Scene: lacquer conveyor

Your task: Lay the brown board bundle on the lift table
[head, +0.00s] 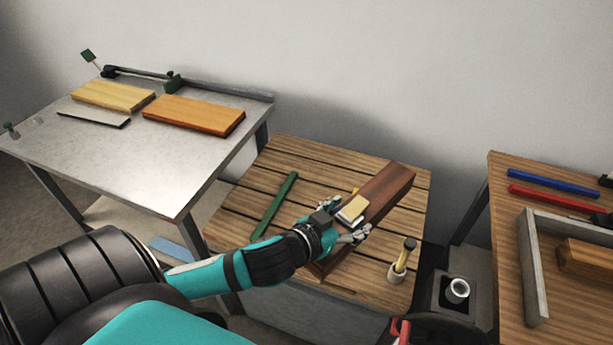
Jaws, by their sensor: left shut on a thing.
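The dark brown board bundle (389,188) is in my left gripper (345,219), lying diagonally over the slatted wooden table. This table, which looks like the lift table (290,152), has a grey skirt below its top. My left gripper is shut on the bundle near its middle, with a pale yellow block-like piece showing between the fingers. The gripper and forearm hide part of the bundle's near half. I cannot tell whether the bundle touches the slats or hangs just above them. My right gripper is not in view.
A green bar (275,205) lies on the slats, left of the bundle. A metal table (130,165) at left bears yellow and orange boards. A wooden bench (505,215) with a grey frame stands at right.

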